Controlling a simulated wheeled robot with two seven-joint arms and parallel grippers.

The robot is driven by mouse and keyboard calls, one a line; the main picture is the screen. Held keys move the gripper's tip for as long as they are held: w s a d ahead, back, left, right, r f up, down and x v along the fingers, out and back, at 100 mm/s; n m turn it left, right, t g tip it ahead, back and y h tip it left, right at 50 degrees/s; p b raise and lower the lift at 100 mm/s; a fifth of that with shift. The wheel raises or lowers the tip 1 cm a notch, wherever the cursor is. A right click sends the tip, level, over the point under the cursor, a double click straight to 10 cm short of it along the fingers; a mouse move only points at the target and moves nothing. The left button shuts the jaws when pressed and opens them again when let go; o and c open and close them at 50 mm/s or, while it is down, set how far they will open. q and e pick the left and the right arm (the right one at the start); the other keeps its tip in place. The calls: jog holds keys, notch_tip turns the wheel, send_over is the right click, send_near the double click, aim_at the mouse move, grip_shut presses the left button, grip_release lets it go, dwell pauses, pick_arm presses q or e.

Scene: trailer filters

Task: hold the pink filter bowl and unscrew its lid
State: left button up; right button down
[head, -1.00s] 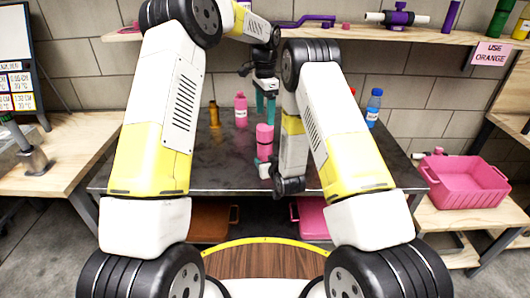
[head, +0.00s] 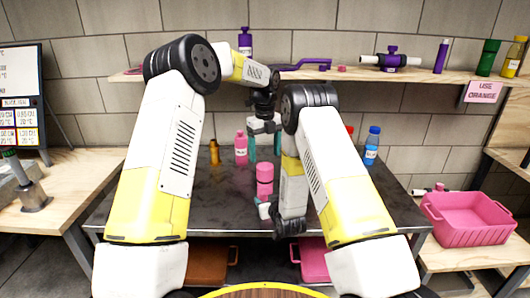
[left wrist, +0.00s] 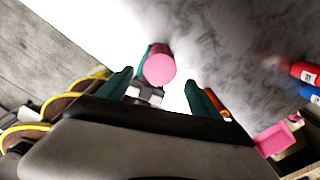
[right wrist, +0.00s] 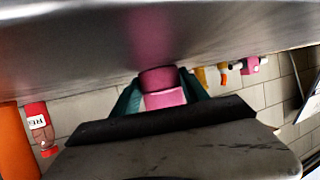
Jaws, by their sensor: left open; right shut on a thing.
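The pink filter stands upright near the table's middle, with its lid (head: 265,168) on top of its bowl (head: 264,187). My right gripper (head: 264,206) is low beside it; in the right wrist view its teal fingers are shut on the bowl (right wrist: 155,77), with the lid (right wrist: 165,98) also showing. My left gripper (head: 265,148) points down above the lid, its fingers apart and empty. In the left wrist view the round pink lid top (left wrist: 160,68) shows between and beyond the open fingers (left wrist: 158,88). I cannot tell whether the bowl touches the table.
A pink bottle (head: 241,148) and an orange one (head: 214,152) stand behind to the left. A blue bottle (head: 372,146) is at the back right. A shelf (head: 430,74) with purple parts runs behind. A pink crate (head: 465,222) sits right. The table's left part is clear.

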aim_at(265, 166)
pick_arm(q)
jog(key=m, duration=0.5)
jog(key=shift+f+m, duration=0.1)
jog(key=shift+m, duration=0.3)
notch_tip(265, 166, down, 8)
jog(key=shift+r, duration=0.1)
